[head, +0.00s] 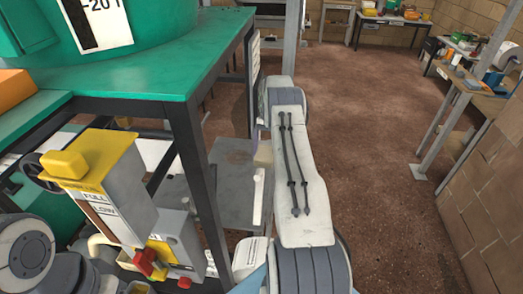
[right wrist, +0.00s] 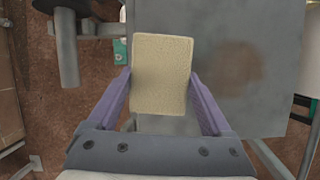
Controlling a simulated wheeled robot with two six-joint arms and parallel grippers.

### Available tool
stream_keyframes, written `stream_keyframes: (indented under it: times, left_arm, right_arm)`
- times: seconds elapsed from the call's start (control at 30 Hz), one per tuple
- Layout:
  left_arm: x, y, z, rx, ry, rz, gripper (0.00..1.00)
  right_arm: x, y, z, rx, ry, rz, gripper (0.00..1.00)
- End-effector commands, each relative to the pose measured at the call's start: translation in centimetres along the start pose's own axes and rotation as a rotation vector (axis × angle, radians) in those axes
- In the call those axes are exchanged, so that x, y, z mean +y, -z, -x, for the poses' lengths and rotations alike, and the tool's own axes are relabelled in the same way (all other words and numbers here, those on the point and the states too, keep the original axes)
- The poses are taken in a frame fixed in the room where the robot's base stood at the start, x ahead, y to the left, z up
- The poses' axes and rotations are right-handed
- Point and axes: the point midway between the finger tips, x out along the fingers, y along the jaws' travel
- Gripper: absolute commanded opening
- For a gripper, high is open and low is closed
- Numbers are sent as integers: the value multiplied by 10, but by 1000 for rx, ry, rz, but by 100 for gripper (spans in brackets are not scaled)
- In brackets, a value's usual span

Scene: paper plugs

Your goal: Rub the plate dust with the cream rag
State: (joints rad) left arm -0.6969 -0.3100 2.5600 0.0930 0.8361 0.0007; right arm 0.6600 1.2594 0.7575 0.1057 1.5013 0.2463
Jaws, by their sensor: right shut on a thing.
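The cream rag (right wrist: 162,72) is a pale, block-like pad between the purple fingers of my right gripper (right wrist: 160,98), which is shut on it. A grey metal plate (right wrist: 285,110) lies beyond it in the right wrist view, with a brown dust patch (right wrist: 238,62) to the right of the rag. The rag overlaps the plate's left part in that view; I cannot tell whether they touch. In the head view the plate (head: 232,205) shows beside the green bench, and a bit of the rag (head: 264,153) shows beside my right arm. My left gripper is not in view.
The green bench (head: 150,70) with dark legs stands at the left of the plate. A grey and yellow machine (head: 110,185) is at the front left. A brick wall (head: 490,220) is at the right. The brown floor (head: 370,110) between is open.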

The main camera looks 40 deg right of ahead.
Motion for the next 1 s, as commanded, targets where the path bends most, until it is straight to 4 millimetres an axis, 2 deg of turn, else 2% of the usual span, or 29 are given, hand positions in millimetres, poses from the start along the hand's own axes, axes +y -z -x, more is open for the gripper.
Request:
stream_keyframes:
  times: [0.03, 0.53, 1.0]
  left_arm:
    - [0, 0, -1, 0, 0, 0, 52]
    - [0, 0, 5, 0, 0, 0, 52]
    - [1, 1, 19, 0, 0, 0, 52]
  right_arm:
    - [5, 1, -6, -7, -8, -5, 40]
    - [41, 3, -2, -7, -7, -6, 39]
    - [43, -17, -5, -5, -5, -1, 39]
